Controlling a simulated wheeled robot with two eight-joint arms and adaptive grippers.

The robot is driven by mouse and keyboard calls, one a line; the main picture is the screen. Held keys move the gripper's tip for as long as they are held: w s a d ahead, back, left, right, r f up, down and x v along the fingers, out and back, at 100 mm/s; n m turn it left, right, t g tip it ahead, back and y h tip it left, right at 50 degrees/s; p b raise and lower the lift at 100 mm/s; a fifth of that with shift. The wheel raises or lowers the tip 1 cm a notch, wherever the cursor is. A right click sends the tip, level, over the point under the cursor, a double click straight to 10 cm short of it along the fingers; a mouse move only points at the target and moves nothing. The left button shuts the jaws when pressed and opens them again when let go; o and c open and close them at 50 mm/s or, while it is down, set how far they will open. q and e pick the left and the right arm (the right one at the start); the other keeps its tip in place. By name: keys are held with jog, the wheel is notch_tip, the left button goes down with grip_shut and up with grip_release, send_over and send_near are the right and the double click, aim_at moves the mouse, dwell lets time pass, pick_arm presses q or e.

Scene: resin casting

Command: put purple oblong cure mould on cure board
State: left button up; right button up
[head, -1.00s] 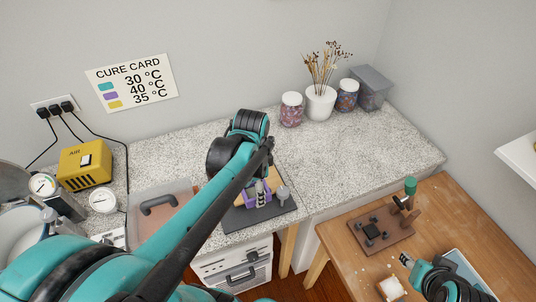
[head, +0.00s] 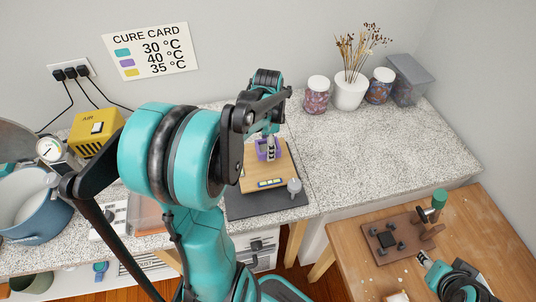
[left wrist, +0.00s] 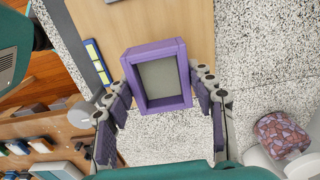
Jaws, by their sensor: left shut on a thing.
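The purple oblong mould (left wrist: 155,50) is a rectangular purple frame with a grey inside. My left gripper (left wrist: 162,92) is shut on it, with a finger at each side. In the head view the mould (head: 261,152) and my left gripper (head: 269,150) are at the far part of the wooden cure board (head: 258,172). I cannot tell whether the mould touches the board. The board lies on a dark mat (head: 250,208) and has a blue and yellow strip at its front edge. My right gripper (head: 423,260) is low over the wooden table, its jaw opening unclear.
A small grey object (head: 294,187) stands at the board's front right corner. Jars, a vase (head: 350,92) and a grey bin (head: 411,80) stand at the back right. The speckled counter (head: 340,150) right of the board is clear. A wooden table (head: 470,225) holds a brown fixture (head: 385,237).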

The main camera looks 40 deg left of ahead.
pick_arm(q)
jog(key=shift+f+b, duration=0.75)
jog(key=shift+f, duration=1.2)
jog(key=shift+f, duration=0.2)
jog(key=o, duration=1.2)
jog(key=shift+r, duration=0.1)
